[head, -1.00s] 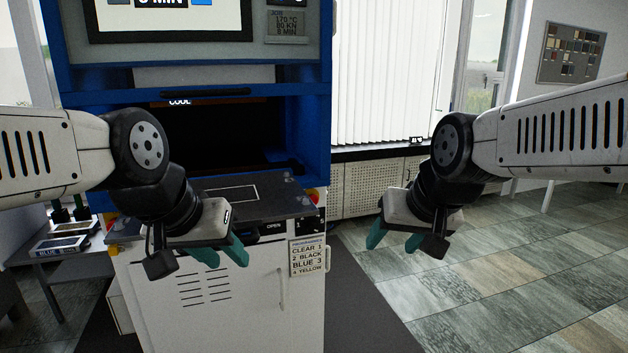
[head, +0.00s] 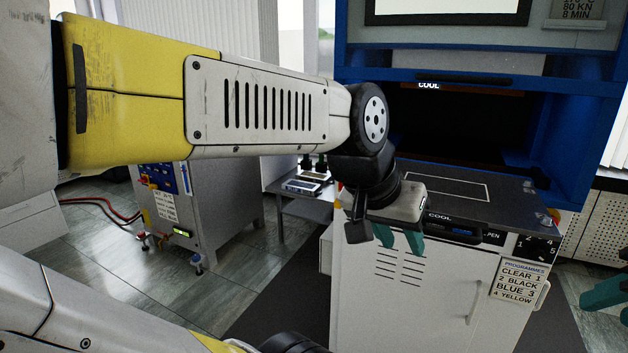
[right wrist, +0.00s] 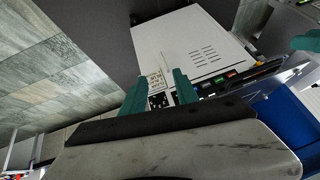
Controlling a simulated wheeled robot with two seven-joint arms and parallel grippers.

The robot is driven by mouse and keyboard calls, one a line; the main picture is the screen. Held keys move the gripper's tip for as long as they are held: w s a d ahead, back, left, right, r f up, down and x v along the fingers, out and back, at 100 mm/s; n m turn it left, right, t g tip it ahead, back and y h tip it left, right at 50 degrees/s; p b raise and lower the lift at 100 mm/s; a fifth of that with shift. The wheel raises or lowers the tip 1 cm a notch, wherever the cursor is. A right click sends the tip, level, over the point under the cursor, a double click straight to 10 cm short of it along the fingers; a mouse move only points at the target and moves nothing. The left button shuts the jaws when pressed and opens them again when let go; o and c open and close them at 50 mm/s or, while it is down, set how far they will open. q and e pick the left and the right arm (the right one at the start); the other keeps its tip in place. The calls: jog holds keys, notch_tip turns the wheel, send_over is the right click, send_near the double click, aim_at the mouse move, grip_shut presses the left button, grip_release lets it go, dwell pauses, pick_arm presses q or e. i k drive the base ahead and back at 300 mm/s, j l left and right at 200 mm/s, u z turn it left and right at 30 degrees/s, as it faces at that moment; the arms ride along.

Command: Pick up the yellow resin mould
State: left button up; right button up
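I cannot make out a yellow resin mould in either view. My left gripper (head: 401,241) has teal fingers pointing down, apart with nothing between them. It hangs in front of the press's front edge, above the white cabinet. My right gripper shows only as a teal finger (head: 605,293) at the right edge of the head view. In the right wrist view both fingers of the right gripper (right wrist: 158,82) are spread and empty. Small flat items (head: 303,186) lie on a side table left of the press, too small to identify as moulds here.
The blue press (head: 560,110) is open, with a dark plate (head: 440,183) at its front and COOL on its labels. A programme card (head: 517,281) lists YELLOW as 4. A grey machine (head: 215,205) stands at left, with red hoses beside it. Floor (head: 235,270) between them is free.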

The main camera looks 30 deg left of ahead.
aim_at(317, 178)
jog(key=u, duration=1.7)
jog(key=i+u, duration=0.1)
jog(key=u, duration=0.75)
jog(key=i+u, duration=0.1)
jog(key=u, duration=0.35)
jog(key=l+u, duration=0.1)
jog(key=u, duration=0.35)
jog(key=i+l+u, duration=0.1)
jog(key=u, duration=0.35)
jog(key=l+u, duration=0.15)
jog(key=u, duration=0.3)
jog(key=i+l+u, duration=0.1)
jog(key=u, duration=0.35)
jog(key=l+u, duration=0.4)
jog(key=l, duration=0.7)
jog(key=l+z, duration=0.15)
jog(key=z, duration=0.25)
jog(key=l+z, duration=0.2)
jog(key=z, duration=0.75)
jog(key=i+l+z, duration=0.1)
jog(key=z, duration=0.85)
jog(key=i+z, duration=0.1)
jog(key=z, duration=0.85)
jog(key=i+z, duration=0.1)
jog(key=z, duration=0.85)
